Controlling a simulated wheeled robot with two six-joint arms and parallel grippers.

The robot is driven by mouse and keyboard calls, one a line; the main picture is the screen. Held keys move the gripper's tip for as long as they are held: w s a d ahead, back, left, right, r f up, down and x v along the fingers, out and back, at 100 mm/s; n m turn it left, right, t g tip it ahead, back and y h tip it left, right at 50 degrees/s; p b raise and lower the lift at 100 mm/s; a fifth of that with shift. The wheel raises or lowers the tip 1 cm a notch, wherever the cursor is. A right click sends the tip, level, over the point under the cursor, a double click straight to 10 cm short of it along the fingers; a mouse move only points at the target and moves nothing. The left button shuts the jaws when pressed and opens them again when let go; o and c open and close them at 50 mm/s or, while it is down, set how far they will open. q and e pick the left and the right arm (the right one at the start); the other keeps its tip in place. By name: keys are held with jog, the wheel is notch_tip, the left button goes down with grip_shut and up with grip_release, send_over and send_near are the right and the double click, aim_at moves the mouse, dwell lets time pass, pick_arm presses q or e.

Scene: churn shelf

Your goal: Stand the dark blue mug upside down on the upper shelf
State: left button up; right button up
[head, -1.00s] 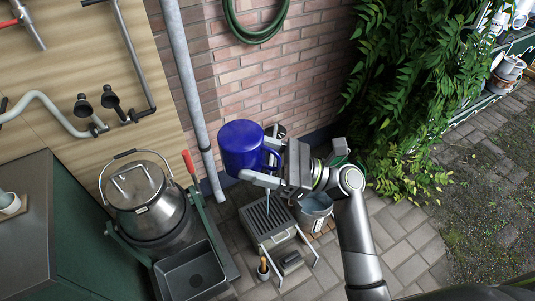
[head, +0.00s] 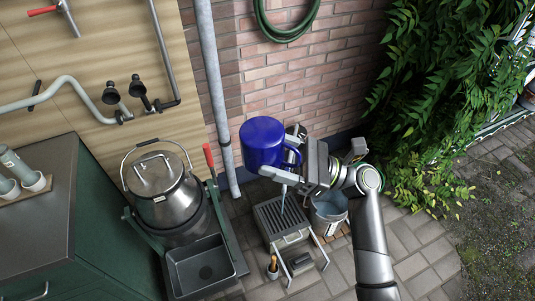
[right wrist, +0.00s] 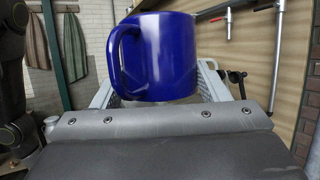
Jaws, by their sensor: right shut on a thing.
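The dark blue mug (head: 262,142) is held in the air by my right gripper (head: 282,158), which is shut on it. A closed blue face points up in the head view, so the mug appears bottom up; its handle points right, toward the gripper. In the right wrist view the mug (right wrist: 160,55) sits between the pale fingers, with its handle on the left. The upper shelf cannot be made out; only a sliver of the shelf area (head: 527,92) shows at the far right edge of the head view. My left gripper is not in view.
A metal churn (head: 163,190) stands left of the mug, beside a grey downpipe (head: 214,90). A dark green cabinet (head: 105,225) holds cups at far left. A grill (head: 282,217) and a bucket (head: 328,210) stand below. Ivy (head: 435,100) covers the right wall.

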aim_at(283, 148)
jog(key=s+d+r+m+t+h, duration=0.45)
jog(key=d+r+m+t, duration=0.2)
jog(key=t, duration=0.35)
jog(key=w+a+f+n+g+y, duration=0.1)
jog(key=n+g, duration=0.1)
jog(key=g, duration=0.1)
jog(key=w+a+f+n+g+y, duration=0.1)
jog(key=n+g+y, duration=0.1)
jog(key=g, duration=0.2)
jog(key=a+f+n+g+y, duration=0.1)
jog(key=f+n+g, duration=0.1)
jog(key=n+g, duration=0.1)
jog(key=shift+w+g+y, duration=0.25)
jog(key=shift+w+g, duration=0.15)
jog(key=shift+w+a+f+n+g+h, duration=0.4)
jog(key=shift+f+n+g, duration=0.55)
jog(key=shift+g, duration=1.05)
jog(key=shift+w+a+f+n+g+h, duration=0.2)
jog(key=shift+w+a+f+n+g, duration=0.25)
jog(key=shift+f+n+g, duration=1.05)
jog(key=shift+w+a+f+n+g+h, duration=0.1)
jog(key=shift+w+a+n+g+h, duration=0.4)
jog(key=shift+g, duration=2)
jog(key=shift+s, duration=0.2)
jog(key=shift+d, duration=0.1)
